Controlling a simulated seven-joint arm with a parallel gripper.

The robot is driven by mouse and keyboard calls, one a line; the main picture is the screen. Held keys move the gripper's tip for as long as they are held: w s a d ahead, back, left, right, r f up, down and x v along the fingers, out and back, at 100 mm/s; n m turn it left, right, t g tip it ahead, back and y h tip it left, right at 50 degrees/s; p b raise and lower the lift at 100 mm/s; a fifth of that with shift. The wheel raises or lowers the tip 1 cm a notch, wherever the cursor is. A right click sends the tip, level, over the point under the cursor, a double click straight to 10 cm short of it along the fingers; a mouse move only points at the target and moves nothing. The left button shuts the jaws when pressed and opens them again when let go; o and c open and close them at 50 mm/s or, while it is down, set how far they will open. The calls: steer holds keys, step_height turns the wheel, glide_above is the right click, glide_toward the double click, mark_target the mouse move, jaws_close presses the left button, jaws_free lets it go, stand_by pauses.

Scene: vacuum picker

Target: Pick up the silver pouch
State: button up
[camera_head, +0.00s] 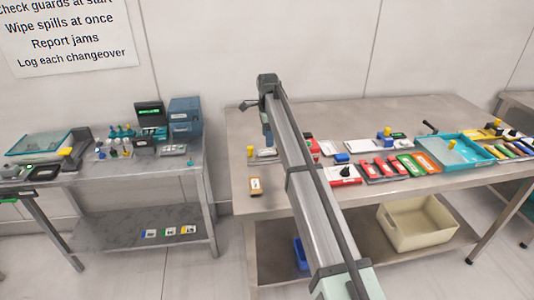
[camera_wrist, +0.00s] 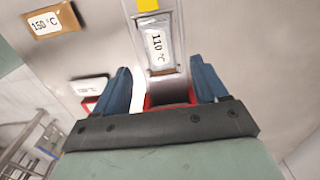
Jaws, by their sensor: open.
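A flat silver piece with a white "110 °C" label (camera_wrist: 158,48), which looks like the silver pouch, lies on the table just beyond my fingertips in the wrist view. In the head view a small silver piece (camera_head: 266,153), seemingly the same one, lies near the left end of the right table, close to the arm's end. My gripper (camera_wrist: 163,85) is open, its two blue fingers apart, lined up with the pouch's near end. A red thing (camera_wrist: 168,98) shows between the fingers, partly hidden by the gripper body. I cannot tell its height above the table.
A brown "150 °C" block (camera_wrist: 52,20) lies left of the pouch. A yellow piece (camera_wrist: 148,4) adjoins its far end. A white-and-red item (camera_wrist: 90,88) is beside the left finger. Several coloured packs and a teal tray (camera_head: 455,152) fill the table's right side.

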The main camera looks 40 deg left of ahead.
mark_target(267, 150)
steer(key=shift+s+a+f, duration=0.1)
steer(key=shift+f, duration=2.8)
steer(key=c, duration=1.1)
steer(key=shift+c, duration=0.2)
steer(key=shift+r, duration=0.15)
